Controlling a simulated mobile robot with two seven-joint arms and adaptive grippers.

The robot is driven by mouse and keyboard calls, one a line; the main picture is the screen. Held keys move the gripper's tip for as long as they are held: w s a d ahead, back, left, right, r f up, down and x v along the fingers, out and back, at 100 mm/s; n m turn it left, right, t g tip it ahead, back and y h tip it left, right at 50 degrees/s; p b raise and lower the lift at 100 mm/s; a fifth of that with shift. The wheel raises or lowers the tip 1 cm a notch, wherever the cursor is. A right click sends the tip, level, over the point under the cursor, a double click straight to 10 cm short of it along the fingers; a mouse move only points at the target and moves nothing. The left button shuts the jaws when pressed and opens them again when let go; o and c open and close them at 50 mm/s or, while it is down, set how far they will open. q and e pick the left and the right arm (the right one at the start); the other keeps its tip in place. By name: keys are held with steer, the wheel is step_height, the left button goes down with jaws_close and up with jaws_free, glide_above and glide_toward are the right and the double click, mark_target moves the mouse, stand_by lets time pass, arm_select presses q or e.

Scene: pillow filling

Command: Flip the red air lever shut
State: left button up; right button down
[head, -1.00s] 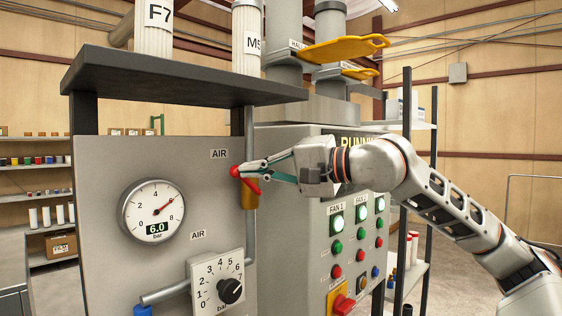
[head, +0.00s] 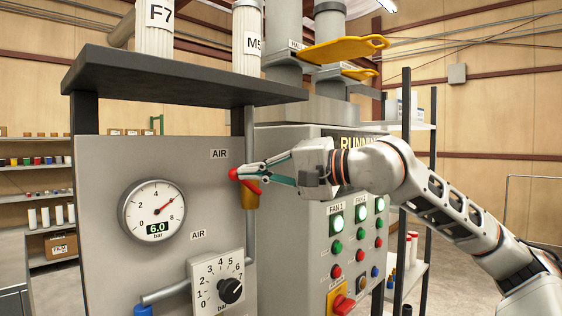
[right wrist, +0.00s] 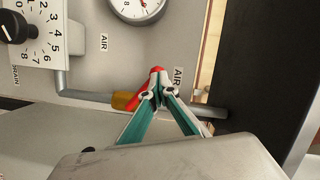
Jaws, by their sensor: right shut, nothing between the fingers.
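The red air lever (head: 248,181) sits on a brass valve body (head: 250,198) in the grey vertical pipe, below an AIR label. Its round red knob (head: 234,174) points to the left and its arm slopes down to the right. My right gripper (head: 242,174) is shut with its fingertips at the knob, with nothing held between them. In the right wrist view the fingertips (right wrist: 158,93) lie right over the red lever (right wrist: 134,98) and hide part of it. Whether they touch it I cannot tell. My left gripper is out of view.
A pressure gauge (head: 152,211) reads 6.0 bar on the grey panel. A numbered black dial (head: 230,290) is below. A dark shelf (head: 180,78) overhangs the lever. The fan button panel (head: 350,240) stands behind my right gripper.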

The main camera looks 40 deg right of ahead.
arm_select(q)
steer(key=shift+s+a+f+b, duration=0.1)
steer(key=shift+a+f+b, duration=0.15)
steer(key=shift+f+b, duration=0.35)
arm_select(e)
steer(key=shift+a+f, duration=0.4)
steer(key=shift+f, duration=0.2)
steer(key=shift+a+f, duration=0.35)
steer(key=shift+f, duration=0.2)
stand_by(0.7)
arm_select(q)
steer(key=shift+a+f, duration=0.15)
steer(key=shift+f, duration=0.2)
arm_select(e)
steer(key=shift+a+f, duration=0.2)
steer(key=shift+f, duration=0.25)
stand_by(2.0)
stand_by(0.7)
